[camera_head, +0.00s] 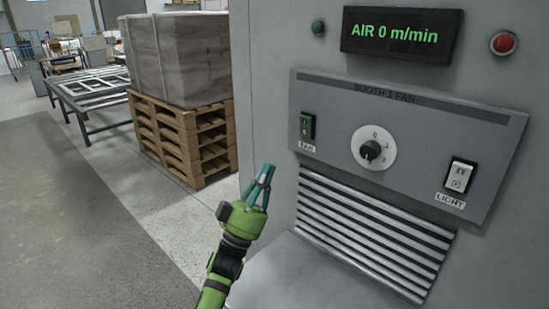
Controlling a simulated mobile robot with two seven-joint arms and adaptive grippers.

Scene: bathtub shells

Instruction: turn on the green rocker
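The green rocker (307,126) sits at the left end of the grey "BOOTH 1 FAN" panel (335,92), above a small label that seems to read "FAN". Its marks are too small to tell its position surely. The display (402,36) above reads "AIR 0 m/min" in green. My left gripper (267,169), green with teal fingers, points up, below and left of the rocker and apart from it. Its fingertips come together with nothing seen between them, so it looks shut. My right gripper is not in view.
The panel also has a rotary knob (371,150) and a white light rocker (459,177). A green lamp (318,28) and a red button (503,43) flank the display. Louvres (365,235) lie below. Left of the cabinet stand wooden pallets (185,140); the floor in front is clear.

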